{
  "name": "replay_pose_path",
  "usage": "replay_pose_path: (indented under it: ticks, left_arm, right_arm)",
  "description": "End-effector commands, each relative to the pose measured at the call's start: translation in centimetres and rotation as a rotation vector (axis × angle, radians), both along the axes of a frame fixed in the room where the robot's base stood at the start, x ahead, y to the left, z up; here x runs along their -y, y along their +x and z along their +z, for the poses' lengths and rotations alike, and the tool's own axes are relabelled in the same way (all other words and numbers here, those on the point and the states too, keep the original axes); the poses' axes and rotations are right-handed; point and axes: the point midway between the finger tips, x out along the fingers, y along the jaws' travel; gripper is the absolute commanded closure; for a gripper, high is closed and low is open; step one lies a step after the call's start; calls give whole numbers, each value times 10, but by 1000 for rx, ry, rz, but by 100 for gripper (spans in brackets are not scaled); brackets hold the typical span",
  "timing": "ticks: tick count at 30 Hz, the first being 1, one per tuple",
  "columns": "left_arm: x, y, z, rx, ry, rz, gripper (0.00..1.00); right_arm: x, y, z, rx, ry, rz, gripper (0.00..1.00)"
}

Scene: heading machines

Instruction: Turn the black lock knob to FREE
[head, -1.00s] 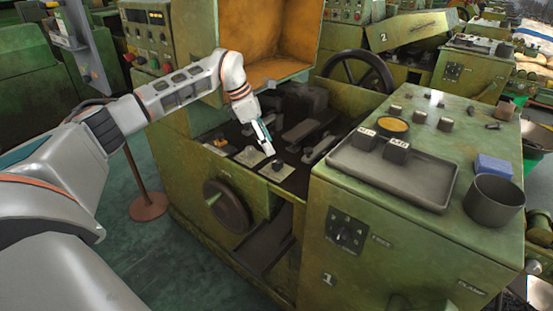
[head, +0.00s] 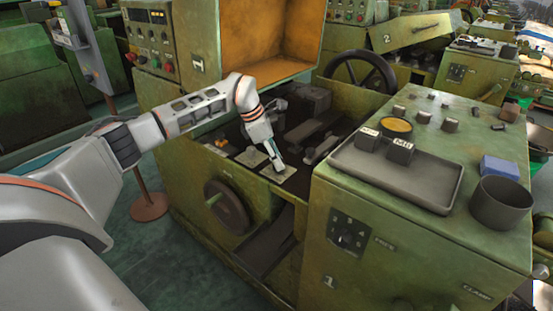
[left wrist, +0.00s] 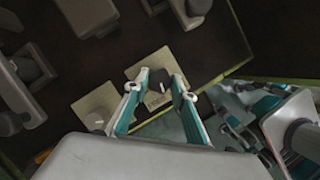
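A black knob (left wrist: 157,84) with a pale mark sits on a light square plate in the left wrist view. In the head view its plate (head: 284,175) is inside the open bay of the green machine, and my gripper largely hides the knob. My left gripper (head: 277,161) points down over that plate. In the left wrist view the gripper's fingers (left wrist: 161,76) are apart, one on each side of the knob; I cannot tell whether they touch it. My right gripper is not in view.
A second plate (head: 250,157) with a grey knob (left wrist: 95,121) lies beside the first. Dark blocks and bars fill the bay behind. A handwheel (head: 226,207) is on the front. A tray (head: 400,180) and a cup (head: 500,202) stand on the right cabinet.

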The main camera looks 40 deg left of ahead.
Motion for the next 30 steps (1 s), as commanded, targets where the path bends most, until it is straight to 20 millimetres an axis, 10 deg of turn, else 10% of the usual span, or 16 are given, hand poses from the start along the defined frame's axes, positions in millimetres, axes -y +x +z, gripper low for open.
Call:
replay_pose_path:
  ticks: [30]
  left_arm:
    - [-2, 4, -6, -6, -2, -550, 96]
  right_arm:
    - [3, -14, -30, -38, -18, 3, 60]
